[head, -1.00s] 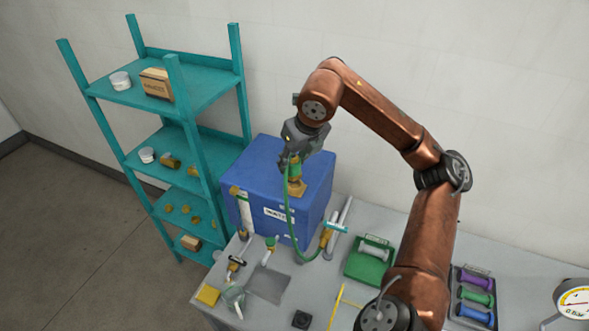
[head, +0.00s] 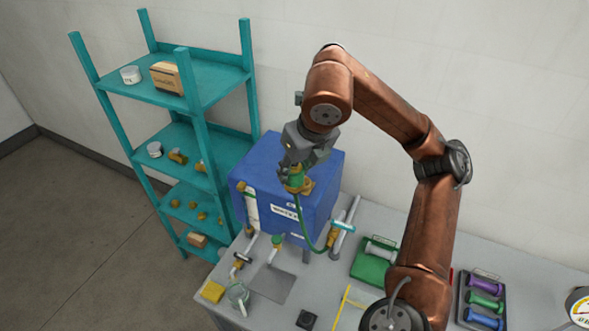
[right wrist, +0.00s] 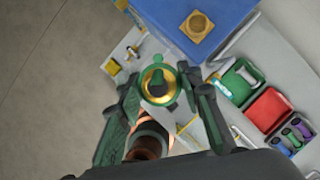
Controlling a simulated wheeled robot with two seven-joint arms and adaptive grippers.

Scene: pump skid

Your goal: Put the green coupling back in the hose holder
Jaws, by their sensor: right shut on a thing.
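My right gripper (head: 302,160) is shut on the green coupling (head: 295,179), which has a green hose (head: 300,222) hanging from it. In the right wrist view the coupling (right wrist: 157,84) sits between the fingers, showing a green body and a brass ring. A square brass fitting (head: 307,187) is on top of the blue tank (head: 265,160). In the right wrist view this fitting (right wrist: 197,28) is bare and apart from the coupling. I cannot tell for sure which part is the hose holder. My left gripper is not in view.
The hose runs down to a cyan-handled valve (head: 343,226) on the grey bench. A green-topped pipe (head: 277,242) and a yellow block (head: 213,291) are left of it. A green tray (head: 370,268) and a dark tray (head: 482,312) lie right. A teal shelf (head: 200,85) stands left.

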